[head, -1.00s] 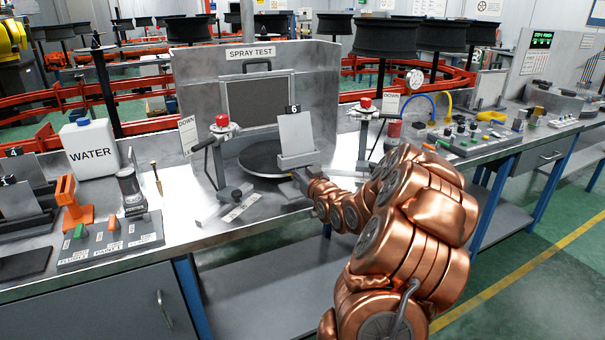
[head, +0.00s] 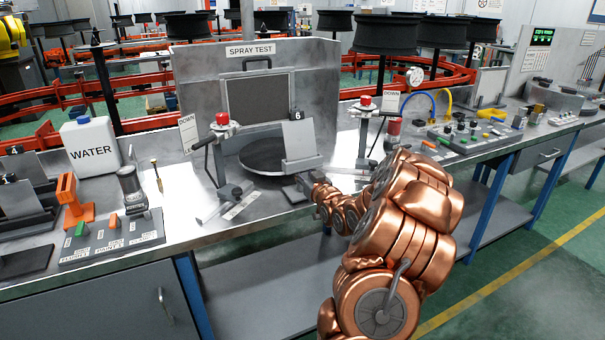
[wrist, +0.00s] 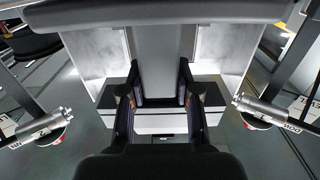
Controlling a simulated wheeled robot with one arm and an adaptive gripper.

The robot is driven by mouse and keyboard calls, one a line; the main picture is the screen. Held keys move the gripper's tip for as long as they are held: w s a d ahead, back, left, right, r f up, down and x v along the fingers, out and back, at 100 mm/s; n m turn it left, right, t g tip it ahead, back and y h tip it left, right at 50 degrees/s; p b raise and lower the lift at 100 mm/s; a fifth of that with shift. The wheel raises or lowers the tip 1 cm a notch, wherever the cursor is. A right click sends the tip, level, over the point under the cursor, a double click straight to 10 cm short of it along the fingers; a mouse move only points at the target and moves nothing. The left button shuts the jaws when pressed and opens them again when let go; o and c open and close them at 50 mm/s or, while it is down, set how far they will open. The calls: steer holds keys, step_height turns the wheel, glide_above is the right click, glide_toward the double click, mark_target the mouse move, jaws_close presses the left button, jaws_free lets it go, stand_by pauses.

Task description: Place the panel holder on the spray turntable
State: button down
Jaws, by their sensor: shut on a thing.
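My gripper (head: 305,182) is shut on the holder low down, at the near right side of the disc. In the wrist view, my two fingers (wrist: 160,100) close on the holder's grey middle part (wrist: 166,55). The holder's underside is partly hidden, so I cannot tell whether it touches the disc or bench.
Two posts with red knobs, left (head: 222,119) and right (head: 365,102), flank the turntable. The booth's back wall (head: 310,85) stands behind. A water jug (head: 90,148) and a labelled switch block (head: 112,238) are on the left. A control board (head: 462,138) is on the right.

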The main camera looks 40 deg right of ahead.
mark_target(305, 175)
steer(key=shift+f, duration=0.15)
steer(key=c, duration=0.8)
jaws_free()
steer(key=shift+p, duration=0.3)
steer(key=shift+s, duration=0.3)
steer(key=b+v, duration=0.1)
steer(key=v, duration=0.5)
steer(key=shift+s+a, duration=0.3)
steer(key=shift+s, duration=0.25)
steer(key=shift+a, duration=0.1)
